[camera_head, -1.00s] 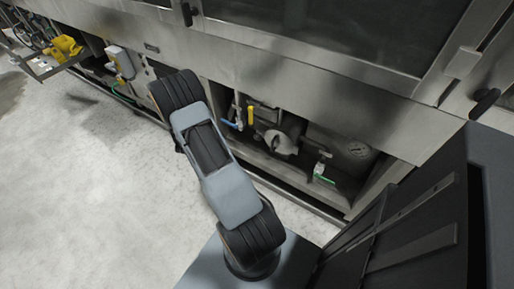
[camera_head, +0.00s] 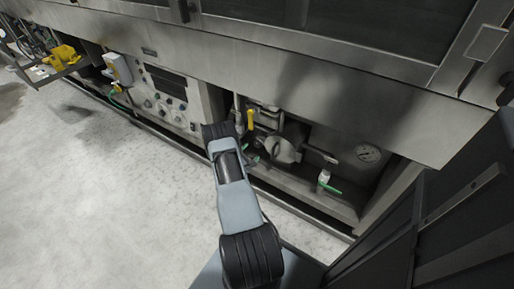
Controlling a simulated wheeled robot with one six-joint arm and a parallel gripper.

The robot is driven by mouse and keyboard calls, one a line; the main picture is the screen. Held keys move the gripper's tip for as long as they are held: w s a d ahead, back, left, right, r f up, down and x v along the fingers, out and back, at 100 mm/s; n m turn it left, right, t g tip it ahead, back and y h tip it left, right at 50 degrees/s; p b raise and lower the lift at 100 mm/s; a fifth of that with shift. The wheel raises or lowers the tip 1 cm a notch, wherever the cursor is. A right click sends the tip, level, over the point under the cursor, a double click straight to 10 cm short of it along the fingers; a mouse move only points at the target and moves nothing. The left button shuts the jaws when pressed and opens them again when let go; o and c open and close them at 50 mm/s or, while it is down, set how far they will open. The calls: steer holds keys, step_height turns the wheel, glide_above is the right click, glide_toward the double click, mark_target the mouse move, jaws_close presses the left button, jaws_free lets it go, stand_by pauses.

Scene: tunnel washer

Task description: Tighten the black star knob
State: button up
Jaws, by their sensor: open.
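I cannot make out the black star knob in the head view; it may be hidden behind my arm or lost in the dark recess. My arm reaches to the front of the machine. Small dark parts beside the wrist look like the fingers of my gripper (camera_head: 252,159), open, at the left end of the open lower bay, left of a round pale metal cover (camera_head: 284,150). The wrist hides most of the gripper. I see nothing held. Whether it touches anything cannot be told.
A yellow lever (camera_head: 251,120) stands just above the gripper. A control panel (camera_head: 166,97) is on the left. The pale floor (camera_head: 90,200) is clear.

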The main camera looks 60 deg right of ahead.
mark_target(257, 145)
steer(key=shift+d+b, duration=0.65)
steer(key=shift+d, duration=2.55)
steer(key=shift+c, duration=0.3)
steer(key=c, duration=0.9)
steer(key=shift+o, duration=0.2)
